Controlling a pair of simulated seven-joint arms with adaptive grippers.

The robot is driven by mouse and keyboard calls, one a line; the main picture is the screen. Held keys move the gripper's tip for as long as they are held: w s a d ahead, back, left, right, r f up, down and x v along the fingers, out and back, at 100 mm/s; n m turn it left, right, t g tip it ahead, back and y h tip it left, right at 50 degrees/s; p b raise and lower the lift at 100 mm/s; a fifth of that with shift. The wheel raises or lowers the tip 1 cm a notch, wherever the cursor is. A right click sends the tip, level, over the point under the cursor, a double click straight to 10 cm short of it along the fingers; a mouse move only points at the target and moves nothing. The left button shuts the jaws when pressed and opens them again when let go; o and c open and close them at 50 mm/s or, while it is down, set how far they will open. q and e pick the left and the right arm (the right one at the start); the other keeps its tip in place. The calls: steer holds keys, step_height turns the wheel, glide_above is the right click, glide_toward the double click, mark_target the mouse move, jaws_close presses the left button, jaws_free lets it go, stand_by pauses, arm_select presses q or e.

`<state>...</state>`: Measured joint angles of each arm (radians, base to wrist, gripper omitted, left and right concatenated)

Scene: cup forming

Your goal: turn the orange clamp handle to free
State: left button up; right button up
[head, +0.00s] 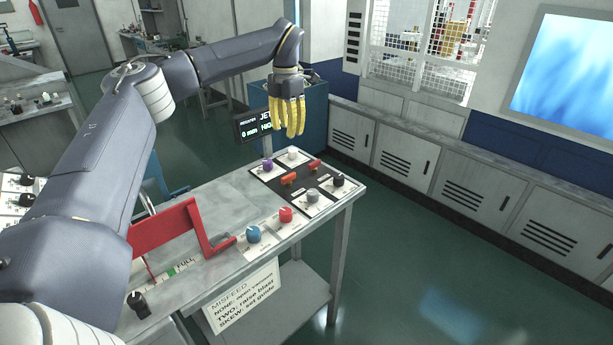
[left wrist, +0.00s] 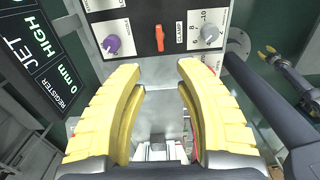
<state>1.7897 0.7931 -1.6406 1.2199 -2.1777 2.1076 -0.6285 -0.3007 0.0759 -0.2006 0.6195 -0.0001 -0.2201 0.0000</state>
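The orange clamp handle (head: 289,178) sits on a dark strip of the console, between a purple knob (head: 267,164) and a grey knob (head: 312,195). In the left wrist view the clamp handle (left wrist: 160,38) points up the picture beside the word CLAMP. My left gripper (head: 290,122) hangs above the far end of the console with its yellow fingers down. In the left wrist view my left gripper (left wrist: 160,110) is open and empty, apart from the handle. My right gripper (left wrist: 268,51) seems to show small at the right of that view; its opening is unclear.
A similar red handle (head: 315,163) lies between a white knob (head: 292,153) and a black knob (head: 338,181). Red (head: 285,214) and blue (head: 253,233) knobs stand nearer. A red frame (head: 165,228) rises from the console. A display (head: 252,126) stands behind it.

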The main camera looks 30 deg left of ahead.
mark_target(289, 175)
arm_select(q)
step_height(289, 175, down, 17)
stand_by(0.7)
steer(key=shift+c, duration=0.4)
jaws_close()
